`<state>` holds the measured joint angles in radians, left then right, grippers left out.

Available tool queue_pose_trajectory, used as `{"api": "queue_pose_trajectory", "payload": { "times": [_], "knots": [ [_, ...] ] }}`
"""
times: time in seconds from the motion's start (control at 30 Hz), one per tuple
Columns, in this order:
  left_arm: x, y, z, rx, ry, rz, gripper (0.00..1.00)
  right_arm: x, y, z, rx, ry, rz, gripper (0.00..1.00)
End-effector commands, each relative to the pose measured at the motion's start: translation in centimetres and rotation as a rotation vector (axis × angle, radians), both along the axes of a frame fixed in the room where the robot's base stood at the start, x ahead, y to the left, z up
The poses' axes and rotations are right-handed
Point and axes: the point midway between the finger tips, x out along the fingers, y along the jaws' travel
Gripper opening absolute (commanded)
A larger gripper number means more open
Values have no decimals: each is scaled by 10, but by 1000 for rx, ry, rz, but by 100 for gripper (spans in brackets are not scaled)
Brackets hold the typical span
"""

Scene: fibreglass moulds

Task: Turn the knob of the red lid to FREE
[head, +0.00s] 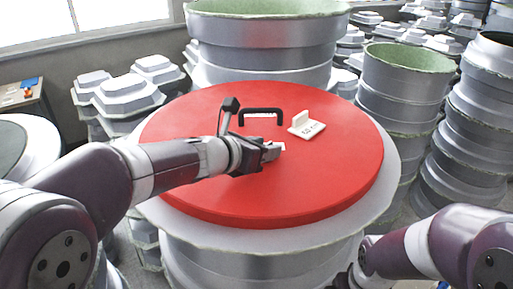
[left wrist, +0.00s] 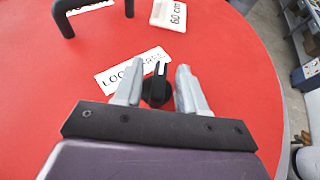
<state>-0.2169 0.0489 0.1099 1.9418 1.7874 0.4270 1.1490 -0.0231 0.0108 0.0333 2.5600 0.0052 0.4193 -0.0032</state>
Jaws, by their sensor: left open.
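The red lid (head: 330,180) lies flat on a large round grey mould (head: 270,255). In the left wrist view the black knob (left wrist: 156,88) with a white pointer line stands on the lid (left wrist: 240,60), in front of a white label (left wrist: 125,72) partly hidden by my fingers and the knob. The label's left part reads "LOC"; the rest is hard to read. My left gripper (left wrist: 155,88) is open, with one finger on each side of the knob, apart from it. In the head view the left gripper (head: 274,151) hides the knob. My right gripper is not clearly seen.
A black handle (head: 261,110) stands on the lid behind my left gripper. A white sign marked "60 cm" (head: 306,127) sits to its right. Stacked round moulds (head: 400,85) stand behind and to the right. The lid's right part is clear.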

Motion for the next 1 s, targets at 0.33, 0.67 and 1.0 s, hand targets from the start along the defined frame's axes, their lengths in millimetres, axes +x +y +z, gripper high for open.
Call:
{"api": "queue_pose_trajectory", "payload": {
  "times": [0.33,0.67,1.0],
  "knots": [
    [-60,49,32,1,-6,5,40,0,0,-7,0,0,0,100],
    [-89,71,47,0,0,1,40,0,0,-10,0,0,0,100],
    [-89,70,47,0,0,0,40,0,0,-10,0,0,0,100]
  ]
}}
